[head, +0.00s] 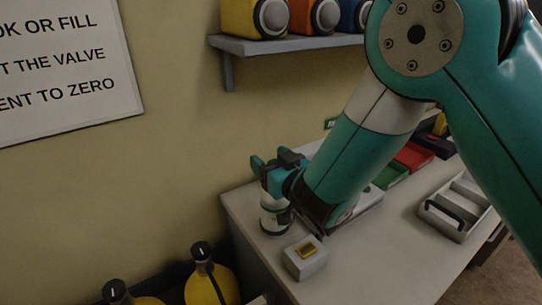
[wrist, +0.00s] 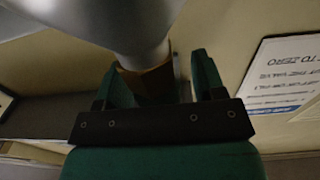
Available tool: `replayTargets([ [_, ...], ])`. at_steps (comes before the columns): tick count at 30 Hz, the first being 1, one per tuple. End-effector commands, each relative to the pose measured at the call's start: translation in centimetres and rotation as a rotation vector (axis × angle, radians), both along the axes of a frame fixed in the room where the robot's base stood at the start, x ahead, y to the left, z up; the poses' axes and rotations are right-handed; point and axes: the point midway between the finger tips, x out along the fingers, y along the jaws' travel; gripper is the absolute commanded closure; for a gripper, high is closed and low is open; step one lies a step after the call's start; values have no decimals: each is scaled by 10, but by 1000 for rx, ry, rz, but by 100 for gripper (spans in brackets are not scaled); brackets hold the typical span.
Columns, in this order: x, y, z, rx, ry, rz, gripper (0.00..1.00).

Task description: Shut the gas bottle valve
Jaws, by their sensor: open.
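Two yellow gas bottles stand at the bottom edge of the head view, left of the table. The right bottle (head: 212,288) has a black valve knob (head: 201,251) with a pale mark. The left bottle (head: 146,301) is mostly cut off; its black knob (head: 115,291) also has a pale mark. My gripper (head: 275,162) is open, above the table's left end, up and to the right of both knobs and apart from them. In the wrist view my gripper's fingers (wrist: 165,76) are spread. A large blurred grey shape (wrist: 100,25) and a brownish part (wrist: 147,82) show beyond them; neither valve is recognisable there.
A white canister (head: 272,217) stands just below my gripper on the table (head: 345,270). A small grey box (head: 305,258) sits in front. Trays (head: 458,208) stand right. A shelf (head: 280,44) and a sign (head: 65,70) are on the wall. Space above the bottles looks clear.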

Motion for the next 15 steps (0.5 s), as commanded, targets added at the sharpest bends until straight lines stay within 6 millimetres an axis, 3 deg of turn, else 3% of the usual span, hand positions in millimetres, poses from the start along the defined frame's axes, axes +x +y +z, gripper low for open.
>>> replayTargets([
  [3,0,0,0,0,0,0,37],
  [9,0,0,0,0,0,0,83],
  [10,0,0,0,0,0,0,86],
  [15,0,0,-1,0,0,-1,86],
])
